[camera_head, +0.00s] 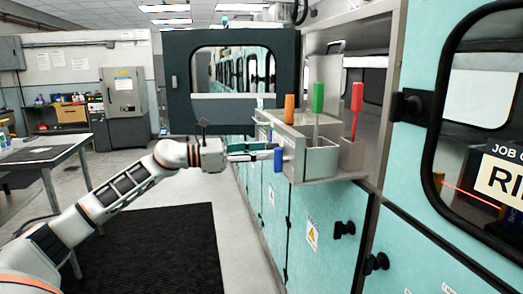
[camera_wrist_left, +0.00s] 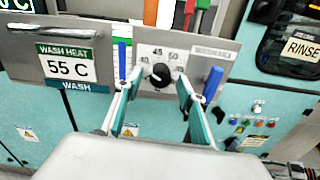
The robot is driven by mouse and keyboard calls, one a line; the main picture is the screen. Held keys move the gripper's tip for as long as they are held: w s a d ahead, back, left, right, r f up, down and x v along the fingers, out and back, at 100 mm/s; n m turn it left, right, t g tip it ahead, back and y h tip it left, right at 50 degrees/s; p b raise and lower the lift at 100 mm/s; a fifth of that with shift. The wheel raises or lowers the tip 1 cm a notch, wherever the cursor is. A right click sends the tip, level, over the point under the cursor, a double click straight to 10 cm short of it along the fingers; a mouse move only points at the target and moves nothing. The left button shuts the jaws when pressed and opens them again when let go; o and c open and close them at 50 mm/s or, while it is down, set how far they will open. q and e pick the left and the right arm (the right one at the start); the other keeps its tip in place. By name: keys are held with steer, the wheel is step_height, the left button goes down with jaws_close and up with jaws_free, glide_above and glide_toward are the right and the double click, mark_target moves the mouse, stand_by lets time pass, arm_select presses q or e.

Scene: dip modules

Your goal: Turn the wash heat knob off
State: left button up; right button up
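The wash heat knob (camera_wrist_left: 160,75) is a round black knob on a white dial plate with temperature numbers, on the grey front panel in the left wrist view. A white mark on it points to the upper left. The green "WASH HEAT" sign (camera_wrist_left: 70,66) left of it reads 55 C. My left gripper (camera_wrist_left: 168,72) is open, its blue-tipped fingers apart on either side of the knob; I cannot tell whether they touch it. In the head view my left gripper (camera_head: 266,154) is at the front of the grey panel, and the knob cannot be made out there. My right gripper is not in view.
Orange (camera_head: 289,108), green (camera_head: 318,97) and red (camera_head: 356,96) handles stand up from the grey tray (camera_head: 330,178) behind the panel. A dark raised door with a window (camera_head: 237,69) is beyond. Teal cabinets with black knobs (camera_head: 344,229) lie below. A table (camera_head: 47,158) stands left.

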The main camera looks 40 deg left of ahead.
arm_select(q)
steer(key=shift+w+d, duration=0.1)
steer(key=shift+w, duration=0.05)
steer(key=c, duration=1.1)
steer(key=shift+c, duration=0.2)
steer(key=shift+r+n+p, duration=0.2)
steer(key=shift+n+p, duration=0.4)
steer(key=shift+n, duration=0.3)
steer(key=n+p, duration=0.3)
steer(key=n, duration=0.1)
steer(key=shift+r, duration=0.1)
steer(key=n+p, duration=0.2)
steer(key=n, duration=0.1)
steer(key=shift+n+p, duration=1.3)
steer(key=shift+n, duration=0.4)
